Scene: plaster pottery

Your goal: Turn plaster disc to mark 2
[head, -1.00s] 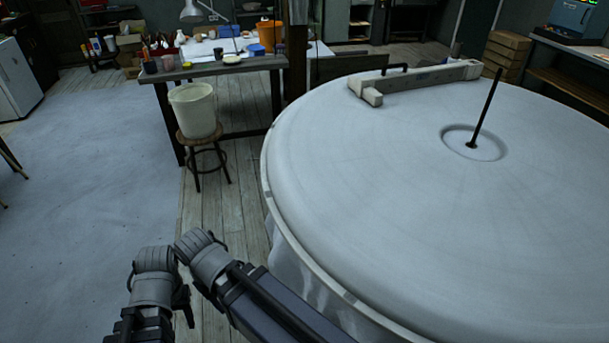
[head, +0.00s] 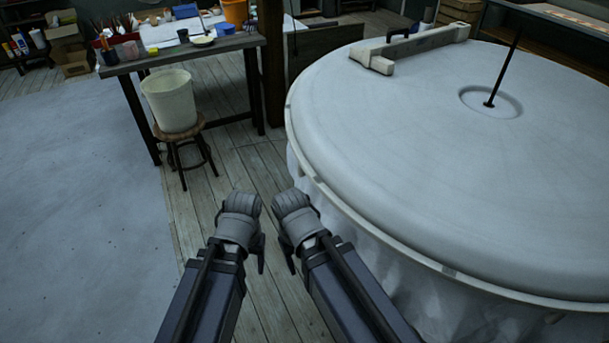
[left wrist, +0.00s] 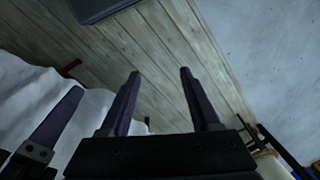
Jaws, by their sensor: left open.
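The large round white plaster disc (head: 430,150) fills the right of the head view. A thin black rod (head: 505,70) stands in a ringed hollow at its middle. Small marks show on its rim, but I cannot read a number. My left gripper (head: 261,262) hangs over the floor left of the disc, apart from it. In the left wrist view its two dark fingers (left wrist: 160,72) are apart with nothing between them. My right gripper (head: 288,262) is close beside it, nearer the disc's edge; its jaws are mostly hidden.
A pale beam with a black handle (head: 425,42) lies across the disc's far side. White cloth-like folds (head: 370,240) hang below the rim. A bucket (head: 170,100) on a wooden stool (head: 182,140) and a cluttered worktable (head: 180,57) stand at the back left. The grey floor (head: 75,200) at left is clear.

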